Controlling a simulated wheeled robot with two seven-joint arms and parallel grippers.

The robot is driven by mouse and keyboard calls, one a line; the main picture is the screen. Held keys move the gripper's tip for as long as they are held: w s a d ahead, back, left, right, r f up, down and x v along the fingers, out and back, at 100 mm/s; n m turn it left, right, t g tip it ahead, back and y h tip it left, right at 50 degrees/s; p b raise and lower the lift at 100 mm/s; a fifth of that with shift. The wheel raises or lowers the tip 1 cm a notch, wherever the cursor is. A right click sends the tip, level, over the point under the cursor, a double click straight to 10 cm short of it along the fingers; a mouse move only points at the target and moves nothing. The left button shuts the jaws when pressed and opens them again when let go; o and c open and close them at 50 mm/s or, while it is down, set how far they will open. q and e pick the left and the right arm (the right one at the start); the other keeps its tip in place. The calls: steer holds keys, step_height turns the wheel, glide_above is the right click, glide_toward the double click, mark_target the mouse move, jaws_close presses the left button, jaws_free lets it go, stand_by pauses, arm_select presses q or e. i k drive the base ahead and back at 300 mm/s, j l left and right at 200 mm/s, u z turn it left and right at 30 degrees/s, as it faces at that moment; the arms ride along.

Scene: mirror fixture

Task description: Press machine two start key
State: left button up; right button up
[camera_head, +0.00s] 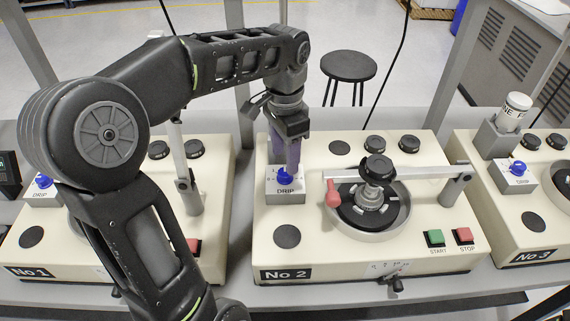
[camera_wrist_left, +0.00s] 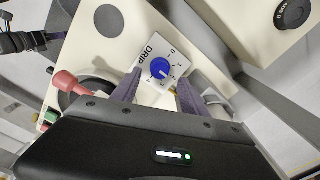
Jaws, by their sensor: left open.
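Machine No 2 (camera_head: 340,258) stands in the middle of the bench. Its green START key (camera_head: 434,238) is at the front right of its top, left of the red STOP key (camera_head: 464,236). My left gripper (camera_head: 285,168) points down at the blue drip knob (camera_head: 285,176) at the back left of this machine, away from the START key. In the left wrist view the purple fingers (camera_wrist_left: 155,92) are apart, with the blue knob (camera_wrist_left: 159,68) showing just beyond and between them. Whether they touch the knob cannot be told.
Machine No 2 carries a round plate with a swing arm (camera_head: 400,176) and a red-handled lever (camera_head: 333,195), left of the START key. Machine No 1 (camera_head: 60,262) is on the left, partly hidden by my arm. Machine No 3 (camera_head: 548,237) is on the right. A black stool (camera_head: 349,66) stands behind.

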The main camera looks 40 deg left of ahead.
mark_target(436, 236)
steer(key=k, duration=1)
